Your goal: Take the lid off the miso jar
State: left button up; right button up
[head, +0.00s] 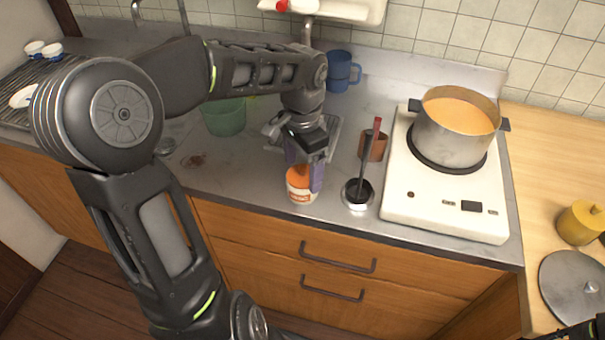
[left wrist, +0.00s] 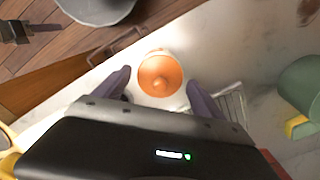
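The miso jar (head: 300,195) is a small white tub with an orange label and an orange lid (head: 299,175), standing upright near the counter's front edge. In the left wrist view the round lid (left wrist: 160,75) with its central knob sits on the jar. My left gripper (head: 304,172) points down over the jar, its fingers on either side of the lid. In the left wrist view the gripper (left wrist: 160,88) is open, with gaps between the fingers and the lid. A dark part at the head view's bottom right corner may be my right arm; its fingers cannot be made out.
The white stove (head: 440,205) carries a pot of orange soup (head: 455,135). A green tub (head: 224,118) and blue mug (head: 341,72) stand behind.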

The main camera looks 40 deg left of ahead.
aim_at(302, 166)
pick_arm(q)
jog(key=c, duration=1.1)
jog(key=shift+r, duration=0.1)
jog(key=shift+c, duration=0.2)
notch_tip(302, 166, up, 10)
jog(key=shift+f, duration=0.1)
